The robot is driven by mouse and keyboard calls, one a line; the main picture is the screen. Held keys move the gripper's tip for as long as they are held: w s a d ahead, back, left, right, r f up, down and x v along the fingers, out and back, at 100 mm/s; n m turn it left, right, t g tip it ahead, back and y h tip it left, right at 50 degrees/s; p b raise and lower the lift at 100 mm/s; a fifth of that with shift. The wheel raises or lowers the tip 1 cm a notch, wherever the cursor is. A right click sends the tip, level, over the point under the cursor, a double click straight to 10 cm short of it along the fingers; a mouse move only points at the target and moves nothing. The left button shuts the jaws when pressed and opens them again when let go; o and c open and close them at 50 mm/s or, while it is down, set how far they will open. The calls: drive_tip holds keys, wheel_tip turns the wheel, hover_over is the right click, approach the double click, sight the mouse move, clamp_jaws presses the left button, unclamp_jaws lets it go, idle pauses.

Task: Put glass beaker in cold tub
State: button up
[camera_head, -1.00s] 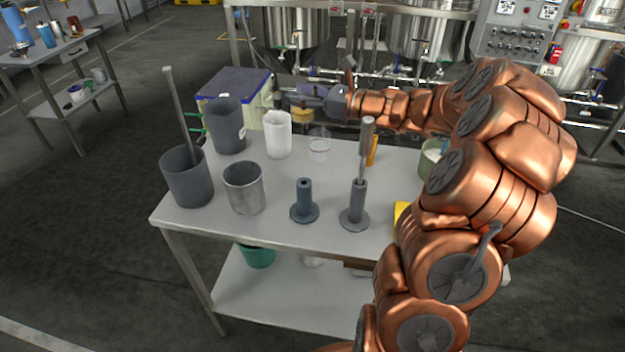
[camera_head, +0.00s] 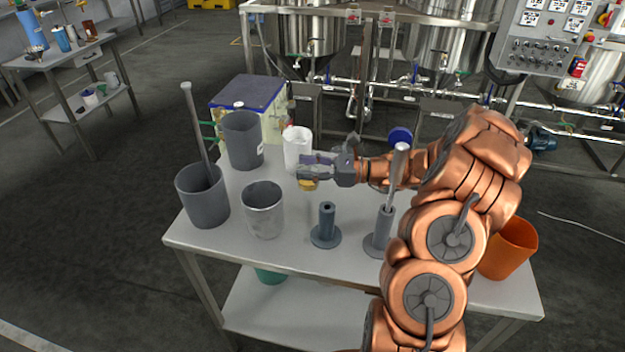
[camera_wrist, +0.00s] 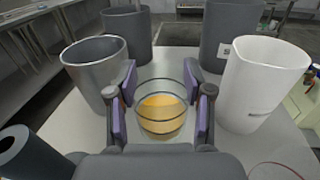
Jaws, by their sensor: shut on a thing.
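The glass beaker (camera_wrist: 160,105) is clear, with yellow-orange contents. In the wrist view it stands between the two purple-padded fingers of my gripper (camera_wrist: 160,112), which is shut on it. In the head view my gripper (camera_head: 308,167) is over the table, right beside the white jug, and only a yellow patch of the beaker (camera_head: 308,185) shows under the fingers. I cannot tell whether the beaker touches the table. Nothing in view is marked as the cold tub. Two dark grey tubs (camera_head: 243,140) (camera_head: 203,197) stand at the left; one holds a long rod.
Close around are the white jug (camera_head: 297,150), a metal pot (camera_head: 262,210) and a dark upright stand (camera_head: 326,226). A second stand (camera_head: 380,232) holds a rod. A blue-lidded box (camera_head: 248,93) is behind, and an orange container (camera_head: 510,248) at the right.

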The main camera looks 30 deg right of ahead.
drive_tip(key=shift+f+p, duration=0.45)
drive_tip(key=shift+f, duration=1.85)
drive_tip(key=shift+f, duration=0.1)
drive_tip(key=o, duration=1.2)
